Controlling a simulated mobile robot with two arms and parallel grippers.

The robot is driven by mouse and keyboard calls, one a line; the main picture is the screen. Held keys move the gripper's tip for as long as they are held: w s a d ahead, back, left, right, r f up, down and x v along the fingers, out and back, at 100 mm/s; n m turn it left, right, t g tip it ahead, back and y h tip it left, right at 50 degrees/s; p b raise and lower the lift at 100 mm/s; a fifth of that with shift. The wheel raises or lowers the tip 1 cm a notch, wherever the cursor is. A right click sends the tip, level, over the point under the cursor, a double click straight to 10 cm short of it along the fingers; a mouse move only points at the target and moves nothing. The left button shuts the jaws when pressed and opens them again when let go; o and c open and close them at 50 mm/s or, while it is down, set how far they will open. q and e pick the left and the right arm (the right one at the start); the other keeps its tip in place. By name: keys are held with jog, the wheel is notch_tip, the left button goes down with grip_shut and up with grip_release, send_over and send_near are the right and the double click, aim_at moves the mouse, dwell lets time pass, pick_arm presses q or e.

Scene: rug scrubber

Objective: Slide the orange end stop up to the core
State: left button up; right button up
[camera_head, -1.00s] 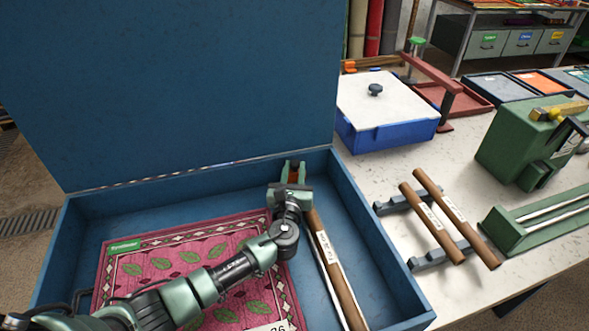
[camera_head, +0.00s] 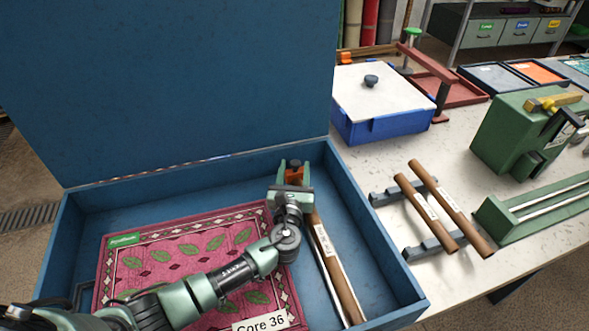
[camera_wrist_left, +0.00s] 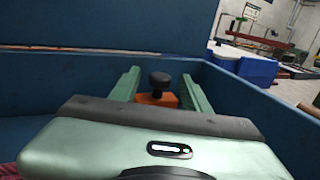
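The orange end stop (camera_head: 294,175) with a dark knob is near the back right corner of the blue box. My left gripper (camera_head: 294,172) has its two green fingers on either side of it. The left wrist view shows the end stop (camera_wrist_left: 157,99) between the spread fingers (camera_wrist_left: 160,88); I cannot tell whether they touch it. A brown core (camera_head: 335,268) with a white label lies in the box, running toward the front. My gripper body and wrist hide its far end, so the gap to the end stop is hidden. My right gripper is not in view.
A pink leaf-patterned rug (camera_head: 185,260) lies in the box under my left arm, beside a "Core 36" label. The box's right wall (camera_head: 375,235) stands close to the core. Outside are two more brown cores (camera_head: 450,210) on a rack and a lidded blue bin (camera_head: 385,125).

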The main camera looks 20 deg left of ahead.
pick_arm(q)
jog(key=s, duration=0.3)
jog(key=s+d+b, duration=0.1)
jog(key=s, duration=0.2)
jog(key=shift+s+d+f, duration=0.1)
jog(key=shift+s+d, duration=0.1)
jog(key=shift+s, duration=0.2)
jog(key=shift+s+d, duration=0.1)
jog(key=shift+s, duration=0.35)
